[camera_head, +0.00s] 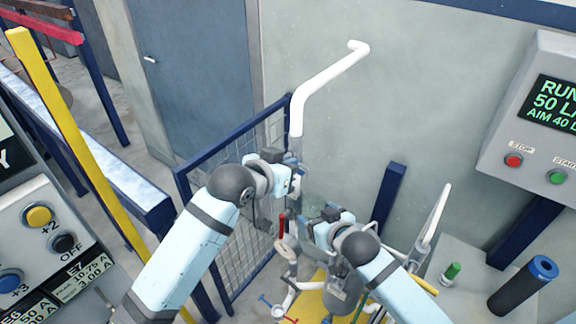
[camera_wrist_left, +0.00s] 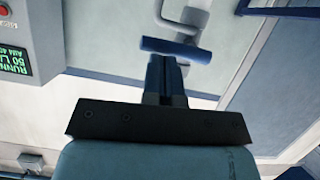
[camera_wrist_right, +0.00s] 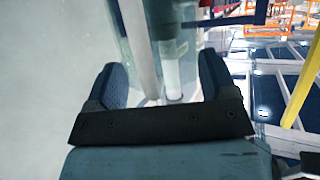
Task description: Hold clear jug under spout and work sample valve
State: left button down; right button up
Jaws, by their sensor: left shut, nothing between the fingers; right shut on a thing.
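My right gripper (camera_head: 312,212) comes in from the lower right and is closed around the clear jug (camera_head: 312,190), whose see-through wall shows faintly. In the right wrist view the clear jug (camera_wrist_right: 147,25) stands between the two spread blue fingers, with a grey bar and white pipe showing at it. My left gripper (camera_head: 291,172) is just above and left of the right one, close to the pipework. In the left wrist view its fingers (camera_wrist_left: 172,68) are together and empty, right at a blue bar (camera_wrist_left: 176,49) that looks like a valve handle. The spout's mouth is hidden.
A white pipe (camera_head: 297,108) rises behind the grippers and bends right. A blue mesh fence (camera_head: 235,165) stands left. A red handle (camera_head: 282,225) and other pipework sit below. A control box (camera_head: 530,130) is at right, above a bench with a dark blue cylinder (camera_head: 522,287).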

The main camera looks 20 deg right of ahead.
dwell(0.3)
pick_arm(q)
jog(key=f+m+t, duration=0.1)
jog(key=f+m+y, duration=0.1)
jog(key=shift+s+d+m+t, duration=0.2)
jog(key=shift+s+m+t, duration=0.1)
jog(key=shift+t, duration=0.1)
jog(key=shift+r, duration=0.15)
